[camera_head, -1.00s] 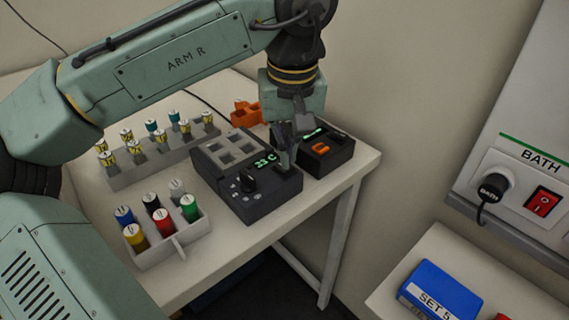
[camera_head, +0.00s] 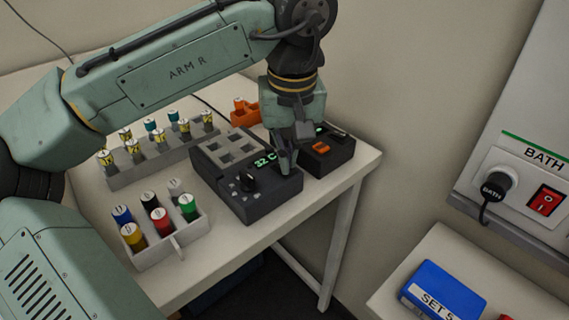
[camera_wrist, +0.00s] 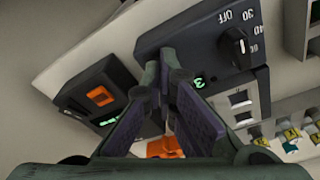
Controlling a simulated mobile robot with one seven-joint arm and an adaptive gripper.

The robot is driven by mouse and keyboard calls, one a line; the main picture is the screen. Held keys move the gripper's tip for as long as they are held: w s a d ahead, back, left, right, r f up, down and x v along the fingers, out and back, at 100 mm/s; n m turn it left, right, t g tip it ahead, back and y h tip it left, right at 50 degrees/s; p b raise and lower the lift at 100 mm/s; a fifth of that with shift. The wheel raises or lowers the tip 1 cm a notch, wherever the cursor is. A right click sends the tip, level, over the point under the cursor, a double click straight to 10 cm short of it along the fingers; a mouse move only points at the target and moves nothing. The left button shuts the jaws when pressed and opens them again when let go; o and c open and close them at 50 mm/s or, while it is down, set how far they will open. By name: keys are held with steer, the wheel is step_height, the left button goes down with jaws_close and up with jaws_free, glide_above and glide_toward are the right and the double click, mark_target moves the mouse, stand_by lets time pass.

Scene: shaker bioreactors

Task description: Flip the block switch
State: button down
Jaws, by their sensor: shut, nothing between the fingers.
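The dark block heater (camera_head: 262,204) stands on the white table, with square wells at the back, a black knob and a green display. The display appears to read 32 C. In the wrist view the heater (camera_wrist: 190,38) shows its knob (camera_wrist: 235,45) beside the marks OFF, 30, 40 and 60. My gripper (camera_head: 286,172) is shut and empty, pointing down at the heater's right part beside the display; its fingertips (camera_wrist: 166,72) reach the heater's edge in the wrist view. I cannot make out the block switch; the fingers may hide it. Contact is unclear.
A second dark device (camera_head: 328,160) with an orange switch (camera_head: 321,147) stands close on the right. A vial rack (camera_head: 165,160) and a box of coloured-cap vials (camera_head: 165,235) stand left. An orange holder (camera_head: 245,113) is behind. The BATH panel (camera_head: 520,175) is far right.

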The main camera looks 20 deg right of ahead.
steer(key=shift+f, duration=0.3)
step_height(320, 180, up, 7)
steer(key=p, duration=0.6)
steer(key=shift+r, duration=0.1)
stand_by(0.6)
